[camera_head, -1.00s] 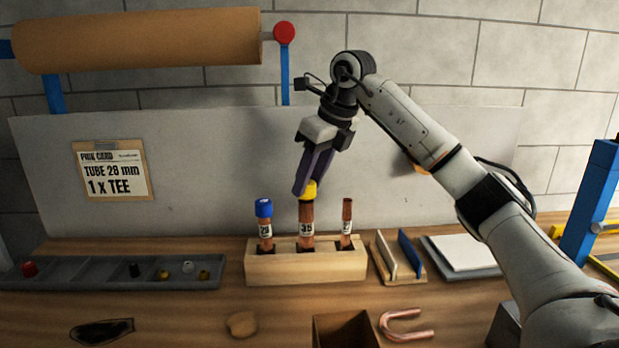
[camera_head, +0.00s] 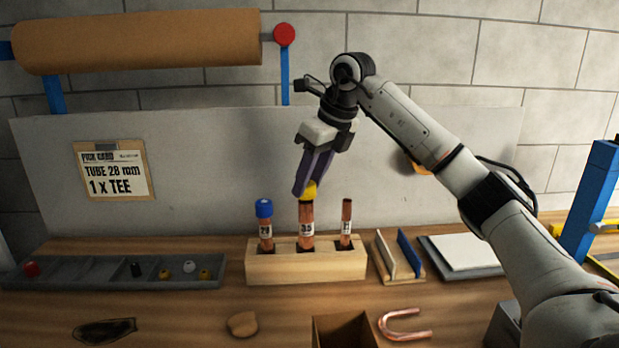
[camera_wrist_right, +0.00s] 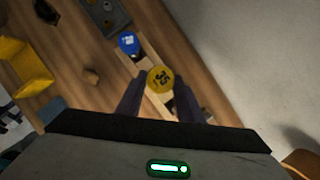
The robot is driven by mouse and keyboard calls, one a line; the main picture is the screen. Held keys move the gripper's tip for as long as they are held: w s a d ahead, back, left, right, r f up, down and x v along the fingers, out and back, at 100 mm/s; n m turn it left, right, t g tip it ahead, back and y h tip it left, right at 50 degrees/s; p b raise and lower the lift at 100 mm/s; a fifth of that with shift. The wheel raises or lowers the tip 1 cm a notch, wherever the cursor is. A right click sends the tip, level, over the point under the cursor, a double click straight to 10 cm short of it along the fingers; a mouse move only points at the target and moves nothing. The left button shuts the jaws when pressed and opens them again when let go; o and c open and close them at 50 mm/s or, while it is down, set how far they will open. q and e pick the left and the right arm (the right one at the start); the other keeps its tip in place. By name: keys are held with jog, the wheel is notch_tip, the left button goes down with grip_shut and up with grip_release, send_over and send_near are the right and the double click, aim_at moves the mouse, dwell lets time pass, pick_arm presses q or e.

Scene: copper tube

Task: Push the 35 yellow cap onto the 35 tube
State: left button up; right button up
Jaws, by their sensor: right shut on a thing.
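The yellow cap (camera_head: 310,190) is at the top of the 35 tube (camera_head: 306,222), the middle copper tube in the wooden rack (camera_head: 300,269). My right gripper (camera_head: 304,191) comes down at a slant and is shut on the cap. In the right wrist view the cap's round top (camera_wrist_right: 160,79), marked 35, lies between the two dark fingertips (camera_wrist_right: 156,92). The fingers partly hide the cap in the head view, so I cannot tell how far it sits over the tube's end. My left gripper is not in view.
A blue-capped tube (camera_head: 265,222) stands left of the 35 tube and a thin bare tube (camera_head: 346,222) right of it. A grey tray (camera_head: 110,272) holds small caps. An open box (camera_head: 345,330) and a bent copper pipe (camera_head: 403,328) lie in front.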

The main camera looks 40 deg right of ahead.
aim_at(314, 185)
jog(key=shift+p, duration=0.35)
dwell(0.5)
jog(key=shift+f+b, duration=0.95)
jog(key=shift+f, duration=0.95)
jog(key=o, duration=1.1)
jog(key=shift+c, duration=0.2)
jog(key=shift+r, duration=0.1)
jog(key=v, duration=1)
jog(key=shift+s+d, duration=0.1)
